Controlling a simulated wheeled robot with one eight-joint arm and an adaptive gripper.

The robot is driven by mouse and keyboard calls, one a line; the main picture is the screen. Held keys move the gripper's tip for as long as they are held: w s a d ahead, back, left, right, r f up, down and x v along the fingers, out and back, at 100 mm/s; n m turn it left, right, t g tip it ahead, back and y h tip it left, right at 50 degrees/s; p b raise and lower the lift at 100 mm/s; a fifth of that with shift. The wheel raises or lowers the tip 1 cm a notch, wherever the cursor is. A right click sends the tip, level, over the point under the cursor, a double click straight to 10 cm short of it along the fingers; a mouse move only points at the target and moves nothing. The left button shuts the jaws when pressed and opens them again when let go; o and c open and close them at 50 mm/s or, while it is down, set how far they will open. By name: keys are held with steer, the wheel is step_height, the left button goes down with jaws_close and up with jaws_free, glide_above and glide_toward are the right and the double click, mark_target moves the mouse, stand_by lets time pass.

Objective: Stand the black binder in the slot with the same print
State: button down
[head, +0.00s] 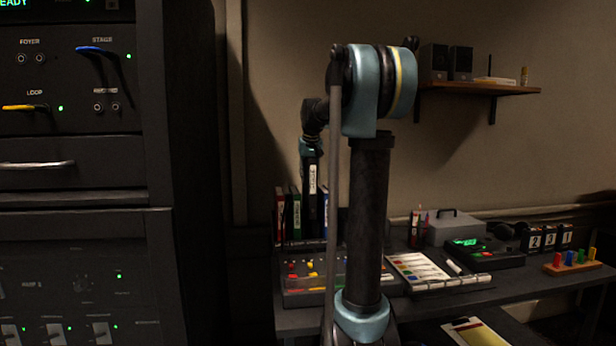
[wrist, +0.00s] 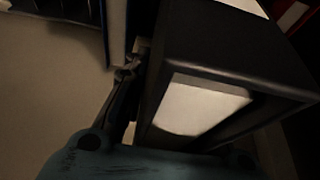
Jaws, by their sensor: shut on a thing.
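The black binder (head: 313,208) is upright, with a white spine label bearing vertical dark print too small to read. It stands higher than the binders beside it, in a row at the back left of the desk. My gripper (head: 311,152) is shut on its upper part from above. In the wrist view the black binder (wrist: 225,50) fills the right side, with a blank-looking white patch, and one finger lies along its left side. The other finger is hidden. The slots and their prints at the binder's foot are too dark and small to make out.
A red binder (head: 280,215) and a green binder (head: 296,212) stand left of the black one; a blue binder (head: 325,212) stands right, close by. A mixing desk (head: 304,297) with coloured controls lies in front. My arm hides part of the desk.

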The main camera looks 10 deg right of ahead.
steer(key=shift+w+a, duration=0.1)
steer(key=shift+f, duration=0.15)
stand_by(0.3)
steer(key=shift+f, duration=6.25)
steer(key=c, duration=1.2)
jaws_free()
steer(key=shift+c, duration=0.2)
